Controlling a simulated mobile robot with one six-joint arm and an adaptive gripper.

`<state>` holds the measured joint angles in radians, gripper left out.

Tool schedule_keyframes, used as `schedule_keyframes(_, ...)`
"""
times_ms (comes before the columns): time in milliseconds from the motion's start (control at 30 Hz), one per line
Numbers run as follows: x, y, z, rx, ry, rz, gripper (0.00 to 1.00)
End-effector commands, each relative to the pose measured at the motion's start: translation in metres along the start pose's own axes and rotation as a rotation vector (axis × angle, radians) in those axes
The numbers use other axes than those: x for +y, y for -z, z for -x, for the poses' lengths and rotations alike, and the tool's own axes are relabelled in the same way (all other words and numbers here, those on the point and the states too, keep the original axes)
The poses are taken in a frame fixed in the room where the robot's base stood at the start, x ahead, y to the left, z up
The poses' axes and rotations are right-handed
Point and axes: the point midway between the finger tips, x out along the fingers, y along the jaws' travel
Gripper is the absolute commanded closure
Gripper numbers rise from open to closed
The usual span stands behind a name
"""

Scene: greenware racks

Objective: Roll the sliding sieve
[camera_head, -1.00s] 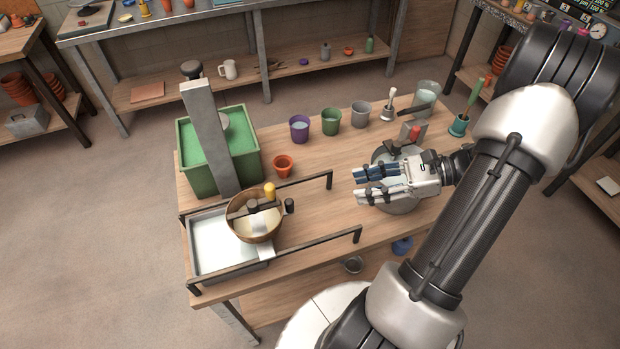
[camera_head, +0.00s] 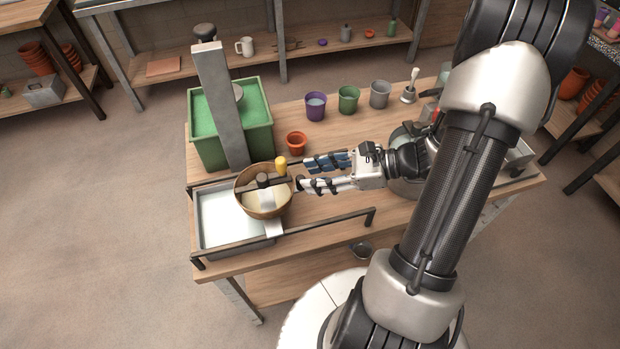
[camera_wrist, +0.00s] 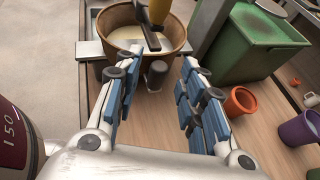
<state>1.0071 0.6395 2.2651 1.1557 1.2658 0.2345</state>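The sieve (camera_head: 247,204) is a round wooden bowl-like frame with pale contents and a dark bar across its top. It sits over the right part of a white tray (camera_head: 213,229), between two dark rails (camera_head: 330,225). A yellow knob (camera_head: 281,164) stands at its back right. In the wrist view the sieve (camera_wrist: 118,38) is straight ahead, with a dark upright knob (camera_wrist: 157,72) on its near side, between the fingertips' lines. My gripper (camera_head: 303,175) is open and empty, just right of the sieve; it also shows in the wrist view (camera_wrist: 152,75). Contact with the knob cannot be told.
A green bin (camera_head: 200,147) with a grey post (camera_head: 222,110) stands behind the tray. A small terracotta pot (camera_head: 297,143) is close behind my gripper. Purple (camera_head: 315,108), green (camera_head: 348,101) and grey (camera_head: 380,95) cups line the table's back. The front right tabletop is clear.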

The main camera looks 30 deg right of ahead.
Motion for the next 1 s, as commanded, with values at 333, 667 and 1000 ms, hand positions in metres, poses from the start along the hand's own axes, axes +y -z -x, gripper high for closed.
schedule_keyframes(333,0.0,0.0,-0.019,0.001,0.0,0.0,0.63)
schedule_keyframes(667,0.0,0.0,-0.019,0.001,0.0,0.0,0.74)
schedule_keyframes(1000,0.0,0.0,-0.018,0.001,0.0,0.0,0.97)
